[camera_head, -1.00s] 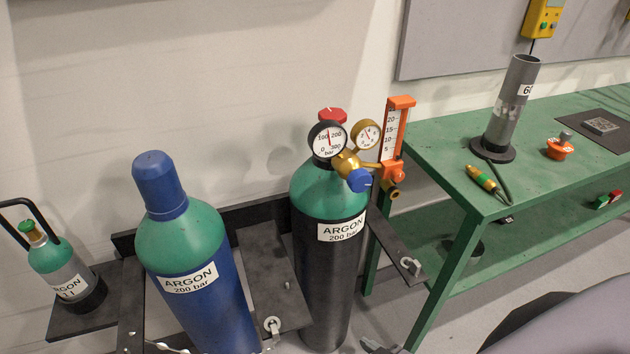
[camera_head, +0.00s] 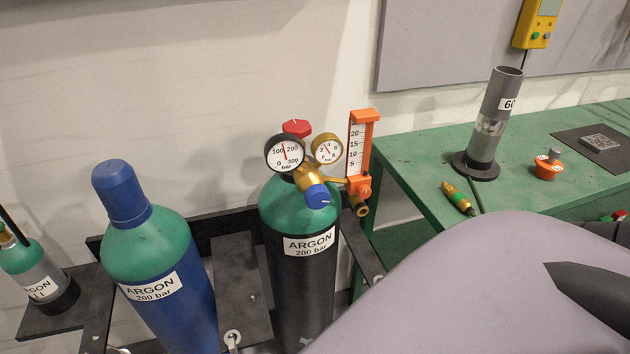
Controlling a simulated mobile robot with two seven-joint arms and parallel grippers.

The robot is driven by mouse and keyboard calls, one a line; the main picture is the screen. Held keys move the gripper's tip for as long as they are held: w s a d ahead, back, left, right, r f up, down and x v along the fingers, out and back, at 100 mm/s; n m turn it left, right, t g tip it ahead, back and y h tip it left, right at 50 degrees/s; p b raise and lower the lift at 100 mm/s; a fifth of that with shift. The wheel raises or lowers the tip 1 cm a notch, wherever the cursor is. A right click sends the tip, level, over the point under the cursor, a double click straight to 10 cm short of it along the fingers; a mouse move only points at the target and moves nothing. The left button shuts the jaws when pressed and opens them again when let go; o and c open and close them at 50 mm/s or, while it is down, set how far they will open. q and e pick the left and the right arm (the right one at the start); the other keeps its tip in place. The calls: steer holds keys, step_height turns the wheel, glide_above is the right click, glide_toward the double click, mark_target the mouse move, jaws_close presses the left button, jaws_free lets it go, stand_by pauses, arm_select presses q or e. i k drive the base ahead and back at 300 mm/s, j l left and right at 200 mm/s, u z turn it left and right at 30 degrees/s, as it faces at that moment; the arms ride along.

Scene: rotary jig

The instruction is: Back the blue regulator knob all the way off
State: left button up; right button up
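The blue regulator knob (camera_head: 317,196) sits at the front of the brass regulator body (camera_head: 309,175), on the black and green argon cylinder (camera_head: 297,267). A black-rimmed gauge (camera_head: 285,154) and a brass-rimmed gauge (camera_head: 327,150) stand above it. A red valve knob (camera_head: 297,128) is behind them. An orange flowmeter (camera_head: 361,150) with a white scale rises to the right, with a brass outlet below it. Nothing touches the blue knob. Neither of my grippers is in view. A large grey rounded arm link of mine fills the lower right.
A blue capped argon cylinder (camera_head: 155,256) stands left of the regulator cylinder, with a small cylinder (camera_head: 38,277) at the far left. The green bench (camera_head: 420,165) at right carries a grey tube (camera_head: 493,120), a torch-like connector (camera_head: 458,198) and an orange item (camera_head: 548,165).

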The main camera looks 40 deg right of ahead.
mark_target(317, 197)
steer(key=k+l+u, duration=0.2)
steer(key=l, duration=0.15)
steer(key=k+l+u, duration=0.2)
steer(key=l, duration=0.15)
steer(key=k+l+u, duration=0.1)
steer(key=l, duration=0.25)
steer(key=k+l+u, duration=0.1)
steer(key=k+l, duration=0.15)
